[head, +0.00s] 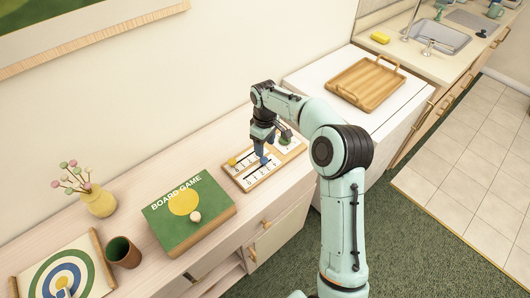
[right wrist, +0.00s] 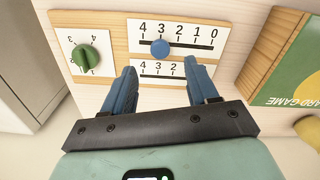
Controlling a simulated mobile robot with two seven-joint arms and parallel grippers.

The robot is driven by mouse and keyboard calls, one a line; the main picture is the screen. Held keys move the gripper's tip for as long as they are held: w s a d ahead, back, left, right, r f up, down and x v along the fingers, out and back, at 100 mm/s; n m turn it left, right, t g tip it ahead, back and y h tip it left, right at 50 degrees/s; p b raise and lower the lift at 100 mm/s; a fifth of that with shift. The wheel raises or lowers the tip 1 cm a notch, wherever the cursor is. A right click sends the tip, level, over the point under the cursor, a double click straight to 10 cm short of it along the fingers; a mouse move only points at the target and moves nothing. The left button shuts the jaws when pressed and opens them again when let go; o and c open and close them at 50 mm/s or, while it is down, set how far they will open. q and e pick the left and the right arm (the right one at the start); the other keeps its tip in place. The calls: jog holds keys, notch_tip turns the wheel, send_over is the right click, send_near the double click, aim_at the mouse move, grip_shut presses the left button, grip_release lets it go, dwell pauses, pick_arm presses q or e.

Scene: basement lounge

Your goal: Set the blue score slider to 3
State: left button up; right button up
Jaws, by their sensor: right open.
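The score board (head: 253,181) lies on the pale wooden cabinet, under my right gripper. Its blue score slider (right wrist: 160,47) is a round knob on a black line. In the right wrist view it lines up with the 3 on the scale 4 3 2 1 0. It shows in the head view too (head: 264,160). My right gripper (right wrist: 162,80) is open and empty above the board. The slider appears just beyond the gap between its fingers, and I see no contact. The second scale is partly hidden by the fingers. My left gripper is out of view.
A green dial knob (right wrist: 86,58) is on the board beside the scales. A yellow slider (head: 232,161) is at its left end. A green board game box (head: 170,232) with a white ball stands left. A wooden tray (head: 351,85) lies on the white top behind right.

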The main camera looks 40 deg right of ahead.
notch_tip(320, 180, up, 6)
jog(key=shift+r+p, duration=0.25)
jog(key=shift+p, duration=0.1)
dwell(0.4)
